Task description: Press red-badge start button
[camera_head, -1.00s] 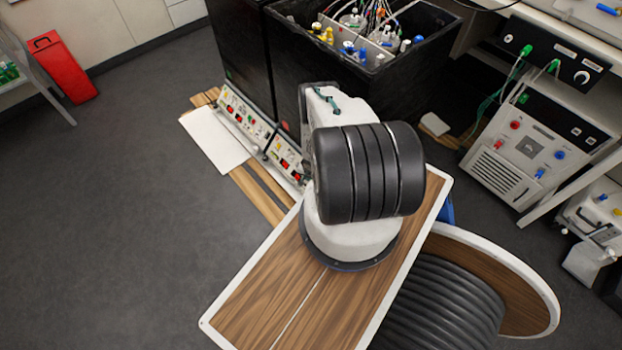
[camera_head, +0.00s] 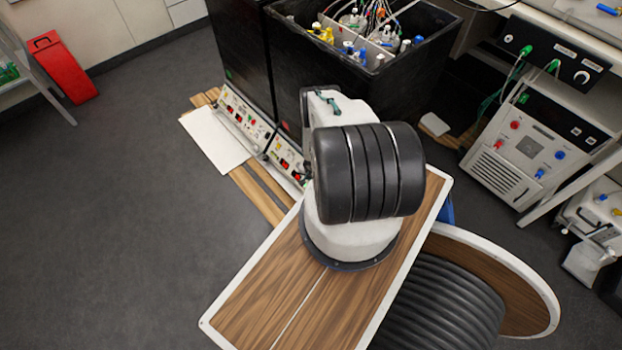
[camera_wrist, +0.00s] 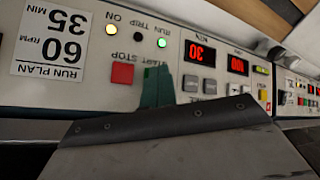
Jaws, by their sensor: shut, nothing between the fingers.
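The control panel (camera_wrist: 215,84) fills the wrist view upside down, with red digital displays, lamps and a red square stop button (camera_wrist: 122,74). My gripper (camera_wrist: 157,86) is shut and empty, its green fingertips against or just in front of the panel beside the stop button, by the START label. In the head view this panel (camera_head: 287,160) is the nearer of two, below the black box with a small red badge (camera_head: 285,127). My arm hides the gripper there.
A second panel (camera_head: 243,115) adjoins it, below a box with a green badge (camera_head: 228,74). A run-plan label (camera_wrist: 53,42) reads 60 RPM, 35 MIN. A white sheet (camera_head: 215,140) lies beside the panels.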

